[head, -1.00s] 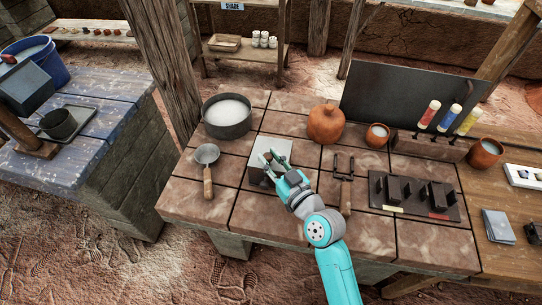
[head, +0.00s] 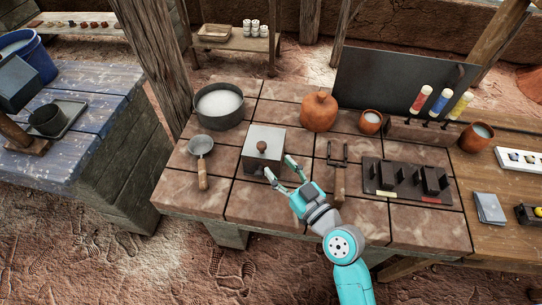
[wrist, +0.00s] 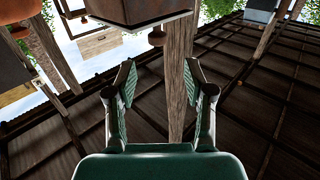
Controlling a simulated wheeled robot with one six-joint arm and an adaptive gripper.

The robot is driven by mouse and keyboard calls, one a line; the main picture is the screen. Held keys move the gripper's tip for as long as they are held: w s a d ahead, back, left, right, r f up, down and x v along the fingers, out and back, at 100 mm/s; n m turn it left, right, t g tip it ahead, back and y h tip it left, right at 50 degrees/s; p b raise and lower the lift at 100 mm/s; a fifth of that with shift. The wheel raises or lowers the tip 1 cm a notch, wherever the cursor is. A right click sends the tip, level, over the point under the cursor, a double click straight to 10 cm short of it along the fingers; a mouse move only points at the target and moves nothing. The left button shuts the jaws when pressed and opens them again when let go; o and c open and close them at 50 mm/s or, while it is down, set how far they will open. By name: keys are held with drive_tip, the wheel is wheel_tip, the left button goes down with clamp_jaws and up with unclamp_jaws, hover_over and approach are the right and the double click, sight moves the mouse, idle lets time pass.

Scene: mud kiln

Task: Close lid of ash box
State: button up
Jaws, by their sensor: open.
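The ash box (head: 255,163) is a small grey metal box on the tiled bench in the head view. Its lid (head: 262,137) lies flat across the top, with a round brown knob (head: 262,147) on it. No gap shows under the lid from this side. My gripper (head: 280,168) is at the box's front right corner, with its two teal fingers spread and nothing between them. I cannot tell whether a finger touches the box.
A ladle (head: 201,160) lies left of the box, and a pan of white powder (head: 220,106) stands behind it. An orange clay jar (head: 320,111) is at the back right. A tong-like tool (head: 339,180) and a dark mould tray (head: 412,180) lie to the right.

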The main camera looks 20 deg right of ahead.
drive_tip(key=shift+v, duration=2.1)
drive_tip(key=s+f+h, duration=0.1)
drive_tip(key=s, duration=0.1)
drive_tip(key=s+f+m+h, duration=0.1)
drive_tip(key=s+f, duration=0.1)
drive_tip(key=s+d+f+m+g, duration=0.1)
drive_tip(key=s+f, duration=0.1)
drive_tip(key=shift+s+h, duration=0.1)
drive_tip(key=shift+h, duration=0.3)
drive_tip(key=s+d+m+g+h, duration=0.1)
drive_tip(key=s+d+h, duration=0.1)
drive_tip(key=s, duration=2.1)
drive_tip(key=shift+s+r+m+h, duration=0.3)
drive_tip(key=shift+r+h, duration=0.1)
drive_tip(key=shift+r, duration=0.05)
